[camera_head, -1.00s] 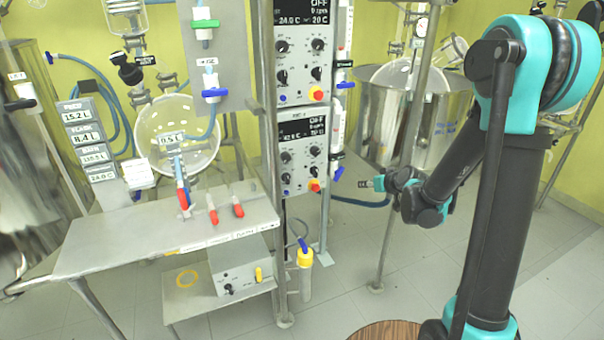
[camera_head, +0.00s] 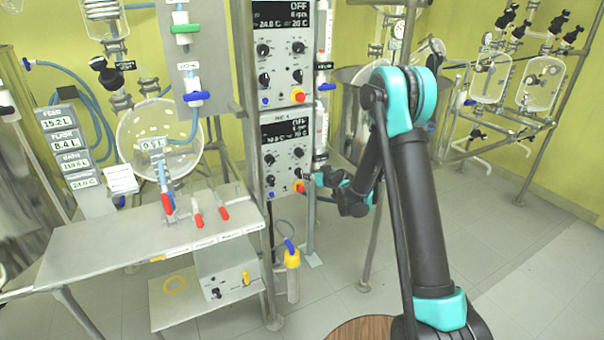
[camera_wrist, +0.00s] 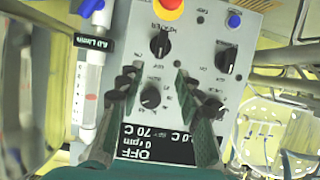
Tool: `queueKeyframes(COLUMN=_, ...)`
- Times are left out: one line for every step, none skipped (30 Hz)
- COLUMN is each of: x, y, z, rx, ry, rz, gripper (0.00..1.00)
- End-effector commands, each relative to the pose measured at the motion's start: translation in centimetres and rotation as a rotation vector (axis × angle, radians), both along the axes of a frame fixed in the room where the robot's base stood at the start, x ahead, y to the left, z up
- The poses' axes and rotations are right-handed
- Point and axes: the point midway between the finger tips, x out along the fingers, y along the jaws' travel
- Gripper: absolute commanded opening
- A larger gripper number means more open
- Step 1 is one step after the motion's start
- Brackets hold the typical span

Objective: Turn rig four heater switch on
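The lower grey control box (camera_head: 288,155), with a label above it that seems to read rig 4, hangs on the metal frame in the head view. Its dark display reads OFF. The wrist view shows a control panel (camera_wrist: 205,60) upside down, its display (camera_wrist: 155,148) reading OFF, 0 rpm and 70 C. The black heater knob (camera_wrist: 160,42) is near the red-and-yellow button, just beyond my fingertips. My gripper (camera_wrist: 154,72) is open and empty, its two fingers spread in front of the panel. In the head view my gripper (camera_head: 314,180) is at the box's lower right.
A red-and-yellow button (camera_wrist: 168,8) and a blue button (camera_wrist: 233,20) are on the panel. Another control box (camera_head: 282,55) is above. A clear vertical tube (camera_wrist: 90,85) stands beside the panel. A steel bench (camera_head: 120,238) stands left; open floor (camera_head: 520,245) lies right.

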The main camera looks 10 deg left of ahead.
Motion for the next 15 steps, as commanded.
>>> queueKeyframes(x=0.8, y=0.6, z=-0.5, rx=0.0, ry=0.0, rz=0.001, gripper=0.35)
queueKeyframes(x=1.2, y=0.9, z=-0.7, rx=-0.001, ry=-0.001, rz=0.002, gripper=0.35)
queueKeyframes(x=1.8, y=1.3, z=-1.0, rx=-0.001, ry=0.001, rz=0.001, gripper=0.35)
queueKeyframes(x=2.3, y=1.7, z=-1.2, rx=-0.001, ry=0.001, rz=0.002, gripper=0.35)
queueKeyframes(x=2.8, y=2.0, z=-1.4, rx=-0.001, ry=0.001, rz=0.002, gripper=0.35)
queueKeyframes(x=3.3, y=2.4, z=-1.7, rx=-0.001, ry=0.001, rz=0.002, gripper=0.35)
queueKeyframes(x=3.8, y=2.6, z=-2.0, rx=-0.001, ry=0.001, rz=0.002, gripper=0.35)
queueKeyframes(x=4.2, y=2.9, z=-2.2, rx=-0.001, ry=0.001, rz=0.001, gripper=0.35)
queueKeyframes(x=4.7, y=3.2, z=-2.4, rx=-0.001, ry=0.001, rz=0.001, gripper=0.35)
queueKeyframes(x=5.0, y=3.5, z=-2.6, rx=-0.001, ry=0.001, rz=0.001, gripper=0.35)
queueKeyframes(x=5.4, y=3.7, z=-2.8, rx=-0.001, ry=0.001, rz=0.001, gripper=0.35)
queueKeyframes(x=5.7, y=3.9, z=-2.9, rx=-0.001, ry=0.001, rz=0.001, gripper=0.35)
queueKeyframes(x=6.0, y=4.1, z=-3.1, rx=-0.001, ry=0.001, rz=0.001, gripper=0.35)
queueKeyframes(x=6.3, y=4.3, z=-3.2, rx=-0.001, ry=0.001, rz=0.001, gripper=0.35)
queueKeyframes(x=6.5, y=4.5, z=-3.3, rx=-0.001, ry=0.001, rz=0.001, gripper=0.35)
